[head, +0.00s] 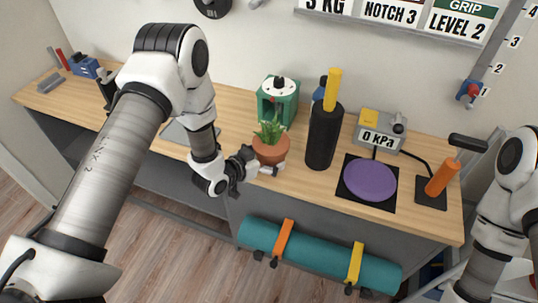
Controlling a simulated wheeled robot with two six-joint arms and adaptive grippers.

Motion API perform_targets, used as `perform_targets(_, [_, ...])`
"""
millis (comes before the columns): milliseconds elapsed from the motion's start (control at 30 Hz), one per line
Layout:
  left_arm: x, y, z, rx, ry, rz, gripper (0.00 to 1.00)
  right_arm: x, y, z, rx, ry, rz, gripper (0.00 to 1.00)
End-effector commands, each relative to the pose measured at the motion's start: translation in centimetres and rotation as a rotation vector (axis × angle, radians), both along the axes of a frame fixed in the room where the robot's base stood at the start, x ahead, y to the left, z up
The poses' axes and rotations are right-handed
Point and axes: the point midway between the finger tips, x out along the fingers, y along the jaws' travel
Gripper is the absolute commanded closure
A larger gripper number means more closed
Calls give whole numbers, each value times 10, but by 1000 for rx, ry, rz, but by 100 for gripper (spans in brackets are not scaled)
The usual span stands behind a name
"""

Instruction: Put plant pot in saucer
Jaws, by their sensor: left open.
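A terracotta plant pot (271,151) with a green plant in it stands upright on the wooden bench top, left of the black cylinder. My left gripper (261,164) is open at the pot's front left side, its fingers close to the pot's lower part. I cannot tell whether they touch it. The pot's base is partly hidden by the gripper. I cannot make out a clear saucer; a round purple disc (370,181) lies on a black square mat at the right.
A tall black cylinder (323,138) stands right of the pot, and a green device (278,99) stands behind it. A grey gauge box (379,131) and an orange-handled pump (441,178) are farther right. A rolled teal mat (318,252) hangs below the bench's front edge.

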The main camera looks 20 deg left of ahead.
Motion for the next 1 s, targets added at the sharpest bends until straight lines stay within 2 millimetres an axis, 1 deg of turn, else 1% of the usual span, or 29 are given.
perform_targets(33, [8, -3, -2, 2, -3, -1, 0, 0, 0, 2, 0, 0, 0, 100])
perform_targets(100, [14, -6, -5, 0, 0, -1, 0, 0, 0, 2, 0, 0, 0, 100])
perform_targets(300, [16, -7, -7, 0, -1, 0, 0, 0, 0, 1, 0, 0, 0, 100])
perform_targets(333, [16, -7, -7, 0, -1, 0, 4, 0, 0, 1, 0, 0, 0, 100])
perform_targets(367, [16, -6, -7, 0, -1, 0, 14, 0, 0, 1, 0, 0, 0, 100])
perform_targets(400, [16, -6, -7, 0, -1, 0, 28, 0, 0, 1, 0, 0, 0, 100])
perform_targets(467, [16, -6, -7, 0, -1, 0, 50, 0, 0, 1, 0, 0, 0, 100])
perform_targets(500, [16, -6, -7, 0, -1, 0, 64, 0, 0, 1, 0, 0, 0, 100])
perform_targets(533, [16, -6, -6, 0, -1, 0, 74, 0, 0, 1, 0, 0, 0, 100])
perform_targets(567, [17, -6, -5, 0, -4, 1, 77, 0, 0, 2, 0, 0, 0, 100])
perform_targets(833, [16, -6, -4, 0, -4, 1, 77, 0, 0, 1, 0, 0, 0, 100])
perform_targets(1000, [17, -6, 7, 0, -6, 0, 77, 0, 0, 0, 0, 0, 0, 100])
